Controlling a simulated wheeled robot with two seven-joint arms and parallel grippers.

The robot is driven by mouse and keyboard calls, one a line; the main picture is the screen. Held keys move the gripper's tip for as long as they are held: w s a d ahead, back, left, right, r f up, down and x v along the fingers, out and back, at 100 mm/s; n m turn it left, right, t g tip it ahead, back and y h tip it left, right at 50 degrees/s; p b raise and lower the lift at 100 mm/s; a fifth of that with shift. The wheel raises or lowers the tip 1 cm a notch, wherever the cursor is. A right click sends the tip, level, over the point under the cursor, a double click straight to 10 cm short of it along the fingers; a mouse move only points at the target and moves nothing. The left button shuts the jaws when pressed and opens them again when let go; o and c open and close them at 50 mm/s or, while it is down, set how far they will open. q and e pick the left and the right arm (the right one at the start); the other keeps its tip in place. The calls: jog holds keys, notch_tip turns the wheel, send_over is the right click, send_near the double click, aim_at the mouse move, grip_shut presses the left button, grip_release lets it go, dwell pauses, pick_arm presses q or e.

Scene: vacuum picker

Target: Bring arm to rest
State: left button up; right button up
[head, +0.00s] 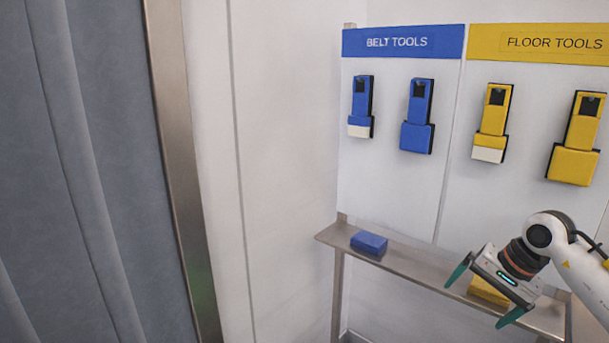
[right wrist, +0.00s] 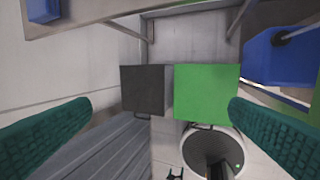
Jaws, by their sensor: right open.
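My right gripper (head: 487,294) is in the lower right of the head view, in front of the metal shelf (head: 400,262). Its teal fingers are spread apart with nothing between them. In the right wrist view, its two fingers (right wrist: 160,135) stand wide apart at the left and right edges. My left gripper is in neither view.
A blue block (head: 369,243) and a yellow block (head: 489,290), partly hidden by my gripper, lie on the shelf. Blue tools (head: 417,117) and yellow tools (head: 575,140) hang on the wall board. A grey-blue curtain (head: 80,170) fills the left.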

jog(key=a+f+m+t+y, duration=0.15)
jog(key=a+y, duration=0.45)
jog(key=a, duration=0.8)
jog(key=s+a+r+m+t+y, duration=0.4)
jog(key=a+r+m+t+y, duration=0.4)
jog(key=m, duration=1)
jog(key=s+d+f+m+t+h, duration=0.15)
jog(key=d+f+m+h, duration=0.4)
jog(key=m+h, duration=0.6)
jog(key=s+d+f+m+t+h, duration=0.1)
jog(key=d+f+m+t+h, duration=0.4)
jog(key=m, duration=1.2)
jog(key=s+a+f+m+g, duration=0.1)
jog(key=s+f+m+g, duration=0.7)
jog(key=s, duration=0.4)
jog(key=s+a+f+m+g, duration=0.1)
jog(key=s+f+m+g, duration=0.55)
jog(key=s+f, duration=0.45)
jog(key=s+f+g, duration=0.3)
jog(key=f, duration=2.3)
jog(key=s+d+f+n, duration=0.1)
jog(key=s+d+f, duration=0.2)
jog(key=s+f, duration=1.2)
jog(key=shift+f, duration=0.2)
